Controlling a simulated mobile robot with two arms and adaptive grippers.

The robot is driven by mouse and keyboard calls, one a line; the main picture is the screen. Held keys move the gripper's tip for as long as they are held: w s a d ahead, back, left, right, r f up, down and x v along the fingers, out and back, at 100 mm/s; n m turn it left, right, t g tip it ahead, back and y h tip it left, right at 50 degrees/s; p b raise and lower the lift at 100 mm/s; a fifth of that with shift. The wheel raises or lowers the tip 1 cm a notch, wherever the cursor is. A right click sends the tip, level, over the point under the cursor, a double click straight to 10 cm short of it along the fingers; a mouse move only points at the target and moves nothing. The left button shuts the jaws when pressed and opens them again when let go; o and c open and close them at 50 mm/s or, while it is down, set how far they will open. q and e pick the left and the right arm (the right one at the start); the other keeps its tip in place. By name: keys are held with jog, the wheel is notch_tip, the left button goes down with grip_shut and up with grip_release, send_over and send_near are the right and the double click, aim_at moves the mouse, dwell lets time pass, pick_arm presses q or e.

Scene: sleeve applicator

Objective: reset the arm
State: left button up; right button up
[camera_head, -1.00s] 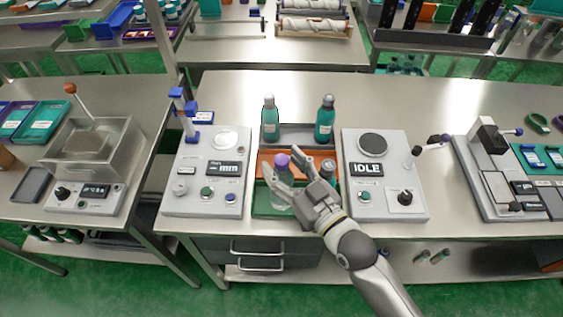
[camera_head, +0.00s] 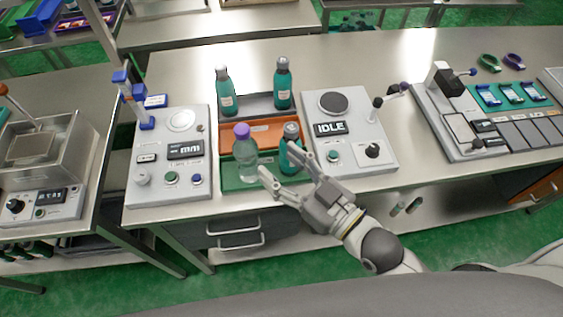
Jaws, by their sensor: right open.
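My right gripper (camera_head: 281,164) is open and empty at the front of the middle table. Its fingers point left toward a clear bottle with a purple cap (camera_head: 244,158), which stands upright in the green tray (camera_head: 232,186). The lower fingertip is close to the bottle's lower right side; I cannot tell whether they touch. The upper finger is in front of a teal bottle with a grey cap (camera_head: 289,153), hiding part of it. My left gripper is not in view.
Two teal bottles (camera_head: 225,95) (camera_head: 282,86) stand behind the orange tray (camera_head: 262,133). A grey device reading mm (camera_head: 165,165) is on the left, and one reading IDLE (camera_head: 349,130) is on the right. The tabletop behind is clear.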

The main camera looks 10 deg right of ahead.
jog(key=s+d+f+m+g+h, duration=0.2)
jog(key=d+f+g+h, duration=0.4)
jog(key=f, duration=0.5)
jog(key=s+d+f+m+g+h, duration=0.35)
jog(key=s+d+f+g, duration=0.2)
jog(key=s+d, duration=0.35)
notch_tip(320, 180, down, 27)
jog(key=s, duration=0.3)
jog(key=s+d+f+g+h, duration=0.1)
jog(key=s+d+f+g, duration=0.1)
jog(key=s+f, duration=1.3)
jog(key=shift+s+d+n, duration=0.3)
jog(key=shift+d+n, duration=0.05)
jog(key=shift+d, duration=0.05)
